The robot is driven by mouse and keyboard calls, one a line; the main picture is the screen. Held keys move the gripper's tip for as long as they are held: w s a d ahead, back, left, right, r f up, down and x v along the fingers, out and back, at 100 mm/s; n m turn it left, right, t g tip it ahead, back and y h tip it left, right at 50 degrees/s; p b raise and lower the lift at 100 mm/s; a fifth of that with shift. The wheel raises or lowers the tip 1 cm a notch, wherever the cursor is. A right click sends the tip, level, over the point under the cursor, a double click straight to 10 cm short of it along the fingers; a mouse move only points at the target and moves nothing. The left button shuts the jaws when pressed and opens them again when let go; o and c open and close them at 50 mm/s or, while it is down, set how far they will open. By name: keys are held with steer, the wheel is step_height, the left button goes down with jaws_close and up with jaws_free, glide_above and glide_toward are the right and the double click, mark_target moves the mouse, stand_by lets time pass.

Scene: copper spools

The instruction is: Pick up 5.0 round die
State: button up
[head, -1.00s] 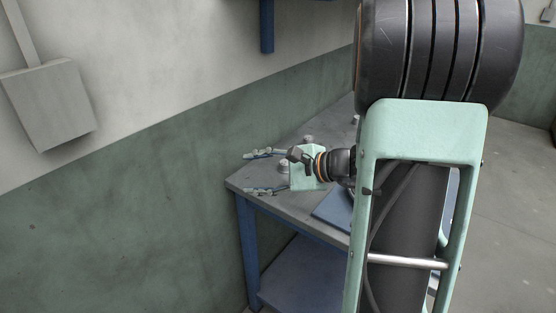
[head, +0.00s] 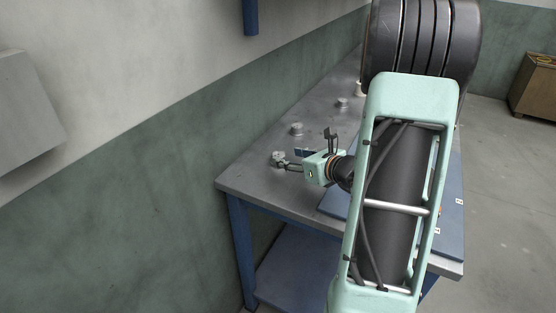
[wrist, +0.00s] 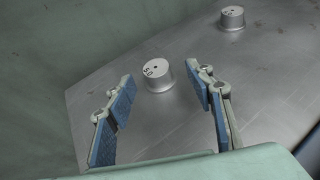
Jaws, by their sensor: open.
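The round die (wrist: 158,75) is a short silver cylinder with dark markings that look like 5.0 on its top. It stands upright on the grey metal tabletop. In the wrist view it sits just beyond and between the fingertips of my gripper (wrist: 165,80), which is open with blue-padded fingers apart on either side. In the head view the die (head: 278,158) is near the table's left corner, close to the tips of my gripper (head: 288,165). Nothing is held.
A second silver die (wrist: 232,18) stands farther along the tabletop, and it also shows in the head view (head: 297,129). Another die (head: 342,103) is farther back. A green wall (head: 120,200) runs along the table's left side. A blue mat (head: 335,204) lies near my arm.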

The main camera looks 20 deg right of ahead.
mark_target(280, 155)
steer(key=x, duration=0.5)
steer(key=shift+w+a+f, duration=0.2)
steer(key=shift+w+a, duration=0.1)
steer(key=shift+a, duration=0.05)
jaws_close()
